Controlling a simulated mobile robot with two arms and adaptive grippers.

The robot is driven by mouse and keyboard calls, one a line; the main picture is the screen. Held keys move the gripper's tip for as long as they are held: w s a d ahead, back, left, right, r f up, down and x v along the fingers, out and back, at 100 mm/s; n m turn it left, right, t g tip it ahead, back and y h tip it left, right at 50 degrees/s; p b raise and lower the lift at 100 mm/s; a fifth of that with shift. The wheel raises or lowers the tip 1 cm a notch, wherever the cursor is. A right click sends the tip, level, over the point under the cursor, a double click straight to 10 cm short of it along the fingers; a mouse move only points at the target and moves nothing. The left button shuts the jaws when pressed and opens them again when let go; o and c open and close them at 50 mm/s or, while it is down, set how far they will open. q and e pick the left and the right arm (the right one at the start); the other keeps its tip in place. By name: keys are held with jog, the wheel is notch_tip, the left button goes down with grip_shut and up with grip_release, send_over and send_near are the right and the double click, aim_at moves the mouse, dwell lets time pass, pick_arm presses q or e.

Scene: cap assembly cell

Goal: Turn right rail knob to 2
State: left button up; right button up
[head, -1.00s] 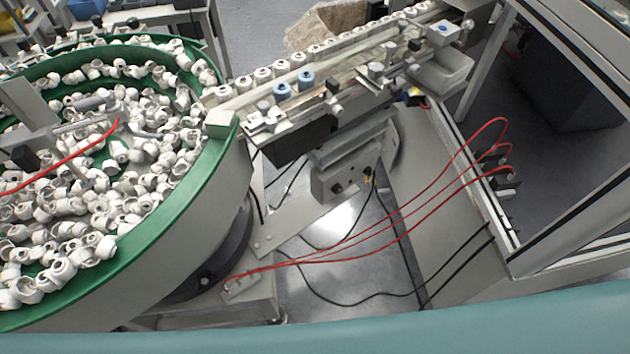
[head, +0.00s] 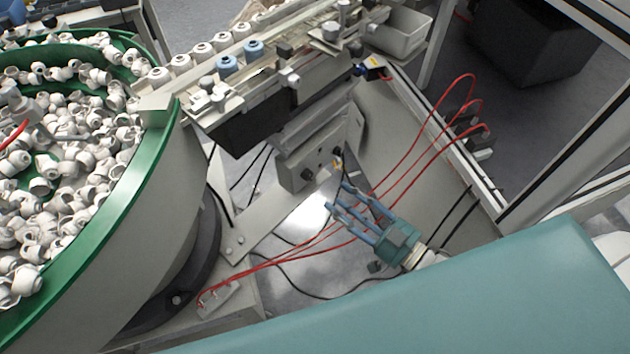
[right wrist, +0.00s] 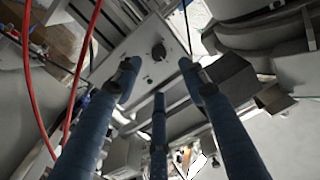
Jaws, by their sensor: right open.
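The grey rail control box (head: 298,178) hangs under the linear rail in the head view. A dark knob (head: 307,174) shows on its front, and a second dark spot to its right may be another knob. The right wrist view shows one round black knob (right wrist: 158,52) on the grey box face, beyond my fingertips. Its setting is too small to read. My right gripper (head: 338,196) has its blue fingers spread, empty and pointing up toward the box, apart from it. The fingers also frame the knob in the wrist view (right wrist: 158,76). My left gripper is not in view.
The green-rimmed bowl feeder (head: 150,190) full of white caps stands left. White and blue caps line the rail (head: 275,62) above the box.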

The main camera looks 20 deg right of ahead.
aim_at(310, 177)
jog(key=x, duration=0.9)
jog(key=shift+w+p, duration=0.15)
jog(key=shift+p, duration=0.25)
jog(key=shift+c, duration=0.5)
grip_shut()
